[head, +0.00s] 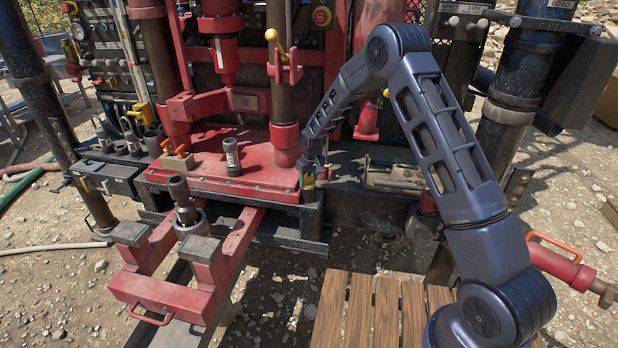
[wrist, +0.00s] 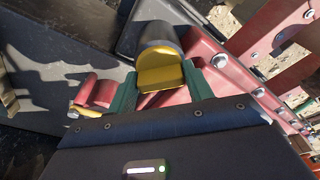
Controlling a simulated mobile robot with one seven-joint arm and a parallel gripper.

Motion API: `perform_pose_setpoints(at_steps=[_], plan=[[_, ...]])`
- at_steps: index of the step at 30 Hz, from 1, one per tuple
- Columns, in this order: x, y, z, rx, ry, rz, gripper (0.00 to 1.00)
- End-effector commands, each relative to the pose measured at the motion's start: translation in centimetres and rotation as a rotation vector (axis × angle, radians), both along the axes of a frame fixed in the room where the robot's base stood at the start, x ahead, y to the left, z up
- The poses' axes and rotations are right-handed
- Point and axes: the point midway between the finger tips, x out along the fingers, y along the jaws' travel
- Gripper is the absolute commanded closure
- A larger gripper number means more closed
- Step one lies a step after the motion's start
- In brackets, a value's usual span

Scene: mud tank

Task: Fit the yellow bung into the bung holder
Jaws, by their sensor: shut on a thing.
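My gripper (head: 309,178) is low beside the front right corner of the red deck. In the wrist view its two green fingers (wrist: 160,90) are shut on the yellow bung (wrist: 165,76), one on each side. The bung shows a flat yellow tab and a rounded yellow rim; a small patch of the bung (head: 309,184) shows in the head view. A dark grey rounded part (wrist: 160,38) lies right against the bung's far side. I cannot tell whether this is the bung holder or part of the bung. The bung's far end is hidden.
The red deck (head: 225,178) lies left of my gripper, and a bolted red flange (wrist: 235,80) is close on the right in the wrist view. A red cylindrical piece (wrist: 98,92) is at left there. A thick post (head: 284,95) rises behind. Wooden slats (head: 360,305) lie in front.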

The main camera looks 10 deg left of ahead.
Motion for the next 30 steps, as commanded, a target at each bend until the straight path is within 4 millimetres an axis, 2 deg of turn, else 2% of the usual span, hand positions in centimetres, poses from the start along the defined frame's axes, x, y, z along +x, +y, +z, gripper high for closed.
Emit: perform_pose_setpoints(at_steps=[14, 15, 18, 26, 30], plan=[[0.01, 0.01, -0.01, 0.001, -0.001, 0.000, 0.71], [0.01, 0.01, -0.01, 0.001, -0.001, 0.000, 0.43], [0.01, 0.01, -0.01, 0.001, -0.001, 0.000, 0.24], [0.01, 0.01, 0.01, 0.001, -0.001, 0.000, 0.24], [-0.01, -0.03, 0.66, 0.001, -0.001, 0.000, 0.24]])
